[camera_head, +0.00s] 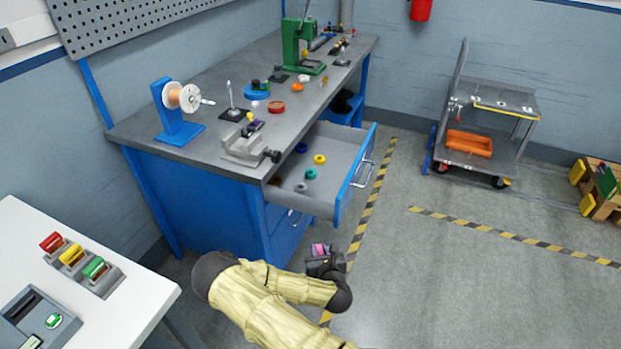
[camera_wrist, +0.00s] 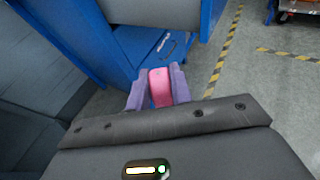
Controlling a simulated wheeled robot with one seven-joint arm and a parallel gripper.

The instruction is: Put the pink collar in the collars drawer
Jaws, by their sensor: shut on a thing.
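My gripper (camera_head: 320,251) is shut on the pink collar (camera_head: 318,249). The wrist view shows the pink collar (camera_wrist: 160,88) between the two purple fingers of my gripper (camera_wrist: 158,90). My gripper is in front of the blue workbench, nearer to me than the open drawer (camera_head: 347,197) and apart from it. The drawer is pulled out and holds several small coloured collars, among them a yellow one (camera_head: 319,159), a green one (camera_head: 310,173) and a blue one (camera_head: 300,147). I cannot read any label on the drawer.
A grey vise (camera_head: 247,147) stands on the bench top above the drawer. A blue stand with a wire spool (camera_head: 183,97) is at the bench's left end. A white table (camera_head: 75,270) is at the lower left. The floor right of the drawer is clear.

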